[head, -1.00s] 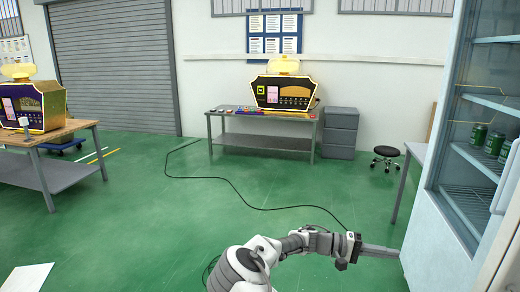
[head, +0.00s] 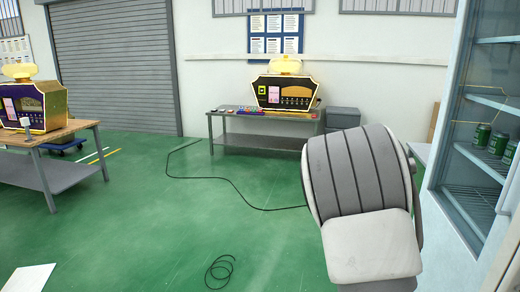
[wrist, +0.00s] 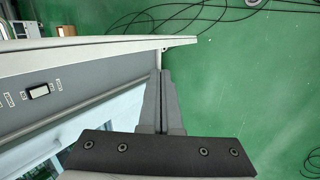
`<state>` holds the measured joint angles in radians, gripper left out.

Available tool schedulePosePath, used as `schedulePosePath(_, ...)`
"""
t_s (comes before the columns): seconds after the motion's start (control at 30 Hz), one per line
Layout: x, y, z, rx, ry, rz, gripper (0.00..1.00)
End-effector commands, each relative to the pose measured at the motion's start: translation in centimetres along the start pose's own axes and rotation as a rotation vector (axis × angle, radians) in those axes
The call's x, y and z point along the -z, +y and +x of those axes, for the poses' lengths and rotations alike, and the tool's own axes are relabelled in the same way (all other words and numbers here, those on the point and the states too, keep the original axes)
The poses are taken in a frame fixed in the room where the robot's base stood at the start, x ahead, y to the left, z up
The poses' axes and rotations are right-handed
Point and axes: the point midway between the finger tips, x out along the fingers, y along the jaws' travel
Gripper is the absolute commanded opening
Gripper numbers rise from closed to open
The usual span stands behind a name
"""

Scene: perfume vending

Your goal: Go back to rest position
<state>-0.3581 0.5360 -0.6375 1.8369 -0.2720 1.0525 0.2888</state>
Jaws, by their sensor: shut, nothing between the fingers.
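My gripper (wrist: 160,75) shows in the wrist view with its two grey fingers together and nothing between them. It points over the green floor, and its fingertips are close to the edge of a grey and white panel in the picture; I cannot tell whether they touch. In the head view, a large grey and white link of my arm fills the lower right, and the gripper itself is out of sight there.
The glass-fronted fridge (head: 450,180) with green cans (head: 490,138) stands at the right. A perfume machine (head: 283,93) sits on the back table (head: 265,142); another (head: 32,105) is on the left table (head: 65,177).

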Motion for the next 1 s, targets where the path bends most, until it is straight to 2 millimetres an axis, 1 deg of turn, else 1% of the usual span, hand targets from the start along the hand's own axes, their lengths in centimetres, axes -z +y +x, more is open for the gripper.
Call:
schedulePosePath(0.03,-0.9,-0.1,-0.9,0.061,0.012,-0.003,0.0)
schedulePosePath(0.1,-2.1,-0.3,-2.0,0.132,0.031,-0.016,0.0)
schedulePosePath(0.3,-5.8,-0.8,-5.4,0.314,0.106,-0.054,0.0)
schedulePosePath(0.37,-7.0,-0.8,-6.5,0.361,0.135,-0.066,0.0)
schedulePosePath(0.6,-12.0,-0.8,-10.5,0.515,0.273,-0.119,0.0)
schedulePosePath(0.8,-16.4,-0.7,-13.1,0.594,0.41,-0.161,0.0)
schedulePosePath(1.0,-20.4,-0.7,-14.6,0.626,0.546,-0.194,0.0)
